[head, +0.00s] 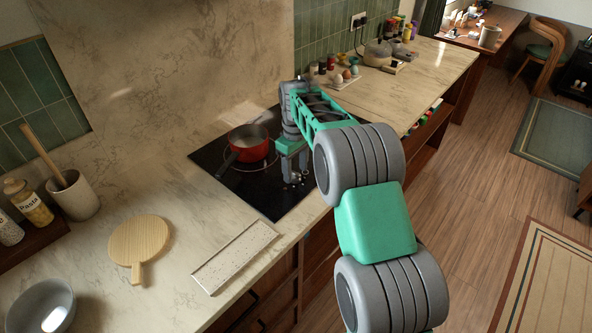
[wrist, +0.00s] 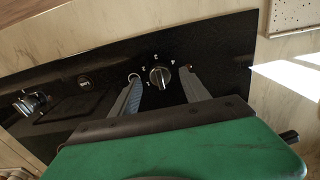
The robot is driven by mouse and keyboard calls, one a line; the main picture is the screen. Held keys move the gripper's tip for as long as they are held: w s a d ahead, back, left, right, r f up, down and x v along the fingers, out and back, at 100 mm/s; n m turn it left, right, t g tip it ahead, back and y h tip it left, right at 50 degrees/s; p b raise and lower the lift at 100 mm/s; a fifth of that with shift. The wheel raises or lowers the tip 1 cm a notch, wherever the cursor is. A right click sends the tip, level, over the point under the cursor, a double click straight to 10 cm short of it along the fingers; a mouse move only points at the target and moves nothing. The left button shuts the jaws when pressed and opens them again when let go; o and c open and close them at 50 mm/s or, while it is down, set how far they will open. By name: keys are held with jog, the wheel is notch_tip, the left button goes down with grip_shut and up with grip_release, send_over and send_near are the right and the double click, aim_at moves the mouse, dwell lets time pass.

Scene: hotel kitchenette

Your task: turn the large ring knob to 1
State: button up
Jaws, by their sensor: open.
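A silver knob (wrist: 159,77) on the black hob panel shows in the wrist view, with small white marks around it. A white ring mark is to its left, by the left fingertip. Which mark the knob points to is too small to tell. My gripper (wrist: 160,73) is open, with one finger on each side of the knob. I cannot tell whether either finger touches it. In the head view, my gripper (head: 292,178) points down over the front right of the black hob (head: 262,205), partly hiding the knobs there.
A red pot (head: 248,150) stands on the hob behind and left of my gripper. Another knob (wrist: 32,102) is at the wrist view's left. A speckled tray (head: 235,257) and a wooden board (head: 139,240) lie on the counter to the left.

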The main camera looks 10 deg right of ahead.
jog(key=shift+f, duration=0.7)
jog(key=shift+c, duration=0.3)
grip_shut()
